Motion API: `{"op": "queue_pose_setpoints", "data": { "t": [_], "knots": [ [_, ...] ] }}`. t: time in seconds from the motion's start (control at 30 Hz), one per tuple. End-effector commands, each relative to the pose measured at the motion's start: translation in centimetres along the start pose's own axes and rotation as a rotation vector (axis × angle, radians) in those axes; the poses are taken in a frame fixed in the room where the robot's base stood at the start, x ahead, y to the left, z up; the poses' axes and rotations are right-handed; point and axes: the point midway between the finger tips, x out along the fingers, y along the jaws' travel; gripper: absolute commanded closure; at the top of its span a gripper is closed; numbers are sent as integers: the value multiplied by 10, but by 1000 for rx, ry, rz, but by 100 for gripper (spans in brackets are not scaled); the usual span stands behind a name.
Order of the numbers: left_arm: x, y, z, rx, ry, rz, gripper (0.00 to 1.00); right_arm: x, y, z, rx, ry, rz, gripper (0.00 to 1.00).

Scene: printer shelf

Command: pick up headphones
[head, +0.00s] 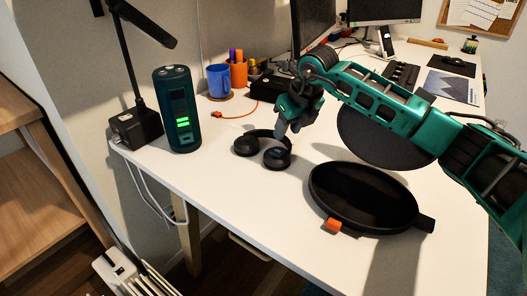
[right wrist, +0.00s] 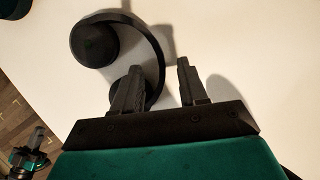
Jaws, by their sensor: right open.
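The black headphones (head: 264,148) lie on the white desk near its front left edge, with two round ear cups and a curved band. My right gripper (head: 283,130) is just above and behind them, pointing down. In the right wrist view the headphones (right wrist: 97,42) are at the upper left, and the right gripper (right wrist: 158,78) is open. The band curves down between its two fingers, close to the left finger. The left finger partly hides the lower ear cup. Whether a finger touches the band I cannot tell.
An open black round case (head: 362,190) with an orange tab lies right of the headphones, its lid (head: 350,140) raised behind. A dark green speaker (head: 178,110), a lamp base (head: 137,128), a blue mug (head: 219,80) and an orange pen cup (head: 238,74) stand left and behind.

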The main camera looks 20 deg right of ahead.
Motion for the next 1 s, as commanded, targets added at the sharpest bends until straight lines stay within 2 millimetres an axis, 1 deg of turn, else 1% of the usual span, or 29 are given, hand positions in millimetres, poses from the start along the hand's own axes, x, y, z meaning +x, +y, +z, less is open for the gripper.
{"op": "queue_pose_setpoints", "data": {
  "t": [0.03,0.1,0.2,0.47,0.9,1.0],
  "knots": [
    [3,0,5,0,0,0,100,12,1,-2,1,2,2,57],
    [4,0,6,0,-2,0,100,20,0,-1,1,1,1,57],
    [4,0,7,-1,-4,1,100,27,0,0,0,-1,1,57],
    [4,2,4,-9,1,2,100,28,0,0,-1,-1,1,58],
    [5,2,1,-9,7,1,100,28,0,0,0,-1,1,100],
    [5,2,1,-9,7,1,100,28,0,0,0,-1,0,100]
  ]
}}
